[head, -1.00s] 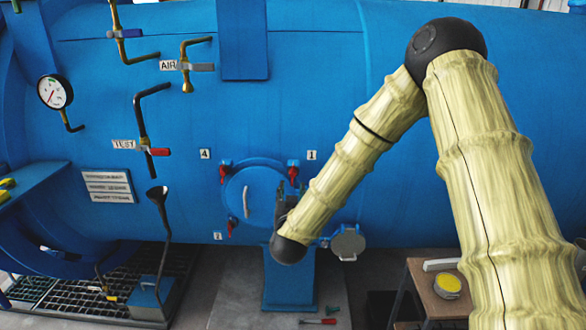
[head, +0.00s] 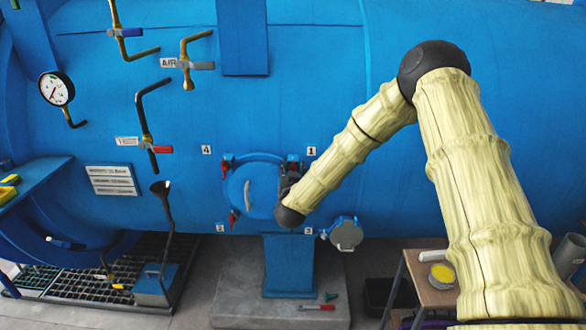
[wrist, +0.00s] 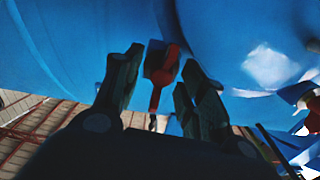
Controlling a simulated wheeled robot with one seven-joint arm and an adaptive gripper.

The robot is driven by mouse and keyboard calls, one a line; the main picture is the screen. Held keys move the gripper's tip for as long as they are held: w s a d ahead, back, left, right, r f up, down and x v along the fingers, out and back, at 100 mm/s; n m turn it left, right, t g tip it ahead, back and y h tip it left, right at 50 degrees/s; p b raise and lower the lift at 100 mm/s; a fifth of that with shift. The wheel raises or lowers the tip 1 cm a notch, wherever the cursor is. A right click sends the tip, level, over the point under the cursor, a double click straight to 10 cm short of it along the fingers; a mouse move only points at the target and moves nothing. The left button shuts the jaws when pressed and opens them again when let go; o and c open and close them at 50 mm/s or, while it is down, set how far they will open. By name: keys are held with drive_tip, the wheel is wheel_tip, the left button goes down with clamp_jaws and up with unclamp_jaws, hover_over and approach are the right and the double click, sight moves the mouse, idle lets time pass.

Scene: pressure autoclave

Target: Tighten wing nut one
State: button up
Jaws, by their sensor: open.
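Wing nut one is the red nut (head: 293,165) at the upper right of the round blue hatch door (head: 237,190), under the label 1 (head: 311,151). In the wrist view the red wing nut (wrist: 165,70) hangs from its blue lug, between my two dark fingers. My gripper (wrist: 157,85) is open, with one finger to each side of the nut; whether either finger touches it I cannot tell. In the head view my gripper (head: 287,178) is just below the nut and partly hidden by my arm.
Other red wing nuts sit at the hatch's upper left (head: 226,168) and lower left (head: 233,217). A round grey-faced fitting (head: 346,234) juts out at lower right. A side table (head: 430,290) stands at the right. A red-handled tool (head: 317,307) lies on the plinth.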

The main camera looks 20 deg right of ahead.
clamp_jaws()
